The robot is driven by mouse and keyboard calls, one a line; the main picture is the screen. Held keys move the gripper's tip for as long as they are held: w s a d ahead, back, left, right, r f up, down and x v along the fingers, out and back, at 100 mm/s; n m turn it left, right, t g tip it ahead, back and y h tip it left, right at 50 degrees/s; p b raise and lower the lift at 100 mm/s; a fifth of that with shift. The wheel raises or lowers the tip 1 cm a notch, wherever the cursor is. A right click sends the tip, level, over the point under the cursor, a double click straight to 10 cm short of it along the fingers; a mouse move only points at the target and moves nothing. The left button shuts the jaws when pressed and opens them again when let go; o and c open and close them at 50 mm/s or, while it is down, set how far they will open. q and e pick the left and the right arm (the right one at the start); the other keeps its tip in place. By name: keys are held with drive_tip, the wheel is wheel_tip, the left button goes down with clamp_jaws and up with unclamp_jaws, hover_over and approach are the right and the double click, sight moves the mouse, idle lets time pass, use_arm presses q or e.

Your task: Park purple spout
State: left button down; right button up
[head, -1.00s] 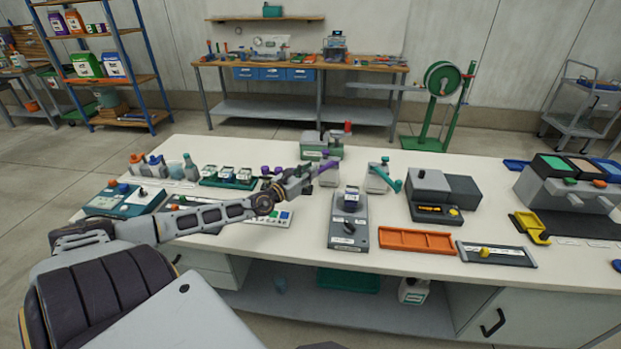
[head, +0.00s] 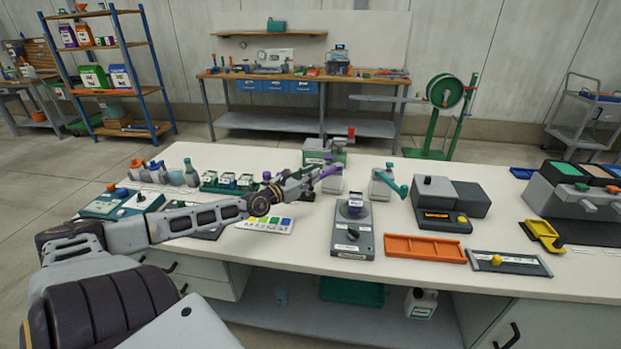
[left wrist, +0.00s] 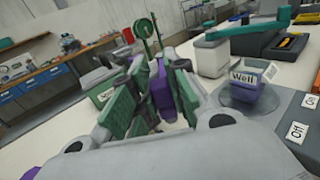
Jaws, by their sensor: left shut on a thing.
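The purple spout (head: 328,171) is at the top of a pale box (head: 331,185) in the middle of the bench. My left gripper (head: 308,178) reaches in from the left and is shut on the spout. In the left wrist view the purple spout (left wrist: 161,92) shows between the green-padded fingers of my left gripper (left wrist: 150,98). The fingers and the gripper body hide part of the spout, so its exact direction is hard to tell. My right gripper is in neither view.
A similar box with a teal spout (head: 396,184) stands to the right. A purple cup labelled "Well" (left wrist: 245,88) stands on a grey device (head: 352,238) in front. A green machine (head: 318,152) is behind.

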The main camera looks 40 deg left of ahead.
use_arm(q)
drive_tip(key=shift+a+r, duration=0.15)
drive_tip(key=c, duration=1.4)
unclamp_jaws()
drive_tip(key=shift+o, duration=0.2)
drive_tip(key=shift+s+f, duration=0.2)
drive_tip(key=shift+s, duration=0.15)
drive_tip(key=shift+s, duration=0.2)
drive_tip(key=s+a, duration=0.1)
drive_tip(key=s, duration=0.9)
drive_tip(key=shift+s, duration=0.4)
drive_tip(key=shift+s, duration=0.1)
